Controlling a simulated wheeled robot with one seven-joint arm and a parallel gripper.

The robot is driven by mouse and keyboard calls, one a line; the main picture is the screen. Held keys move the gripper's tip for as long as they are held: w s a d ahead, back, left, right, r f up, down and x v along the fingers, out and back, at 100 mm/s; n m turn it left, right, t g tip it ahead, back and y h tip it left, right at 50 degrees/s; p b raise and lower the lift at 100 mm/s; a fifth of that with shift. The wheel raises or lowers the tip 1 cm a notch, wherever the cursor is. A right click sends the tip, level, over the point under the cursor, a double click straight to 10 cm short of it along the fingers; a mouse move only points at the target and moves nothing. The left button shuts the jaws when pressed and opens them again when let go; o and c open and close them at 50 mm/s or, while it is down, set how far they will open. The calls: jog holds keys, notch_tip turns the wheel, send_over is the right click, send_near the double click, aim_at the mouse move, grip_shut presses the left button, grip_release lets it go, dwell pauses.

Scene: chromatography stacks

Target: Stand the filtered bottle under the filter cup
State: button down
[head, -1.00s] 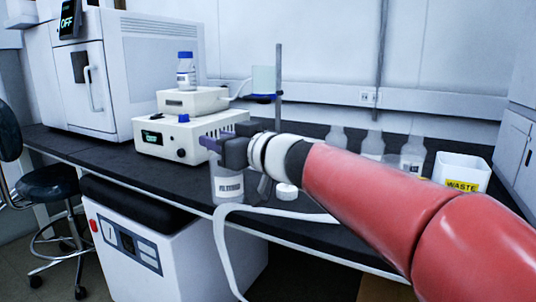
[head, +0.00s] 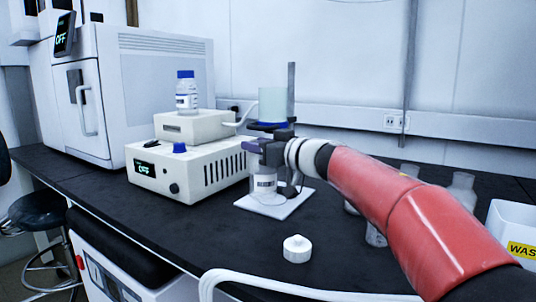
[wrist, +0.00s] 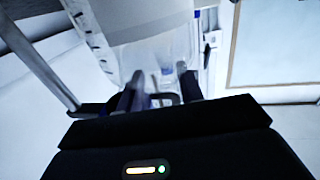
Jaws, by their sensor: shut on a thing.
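The filtered bottle (head: 264,184) is clear with a white label and upright. My gripper (head: 262,150) is shut on its upper part, which the gripper hides. The filter cup (head: 272,103), pale green with a blue lower rim, is on a stand post (head: 291,85) directly above my gripper. The bottle appears below the cup, over the white base plate (head: 292,204); I cannot tell whether it touches the plate. In the wrist view, my gripper's dark fingers (wrist: 160,88) reach toward a large translucent vessel; the bottle is unclear there.
A white cap (head: 297,249) lies on the black bench in front. A white box with a display (head: 190,172) stands left, carrying a smaller unit and a blue-capped bottle (head: 187,90). Clear bottles (head: 462,190) and a waste bin (head: 512,225) are right, partly behind my arm.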

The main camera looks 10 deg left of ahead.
jog(key=w+f+b, duration=0.1)
jog(key=w+f, duration=0.2)
jog(key=w, duration=0.3)
jog(key=shift+w+d+f+b, duration=0.2)
jog(key=shift+w+d+b, duration=0.05)
jog(key=shift+b, duration=0.1)
jog(key=c, duration=0.9)
grip_release()
jog(key=shift+f, duration=0.15)
jog(key=v, duration=1.2)
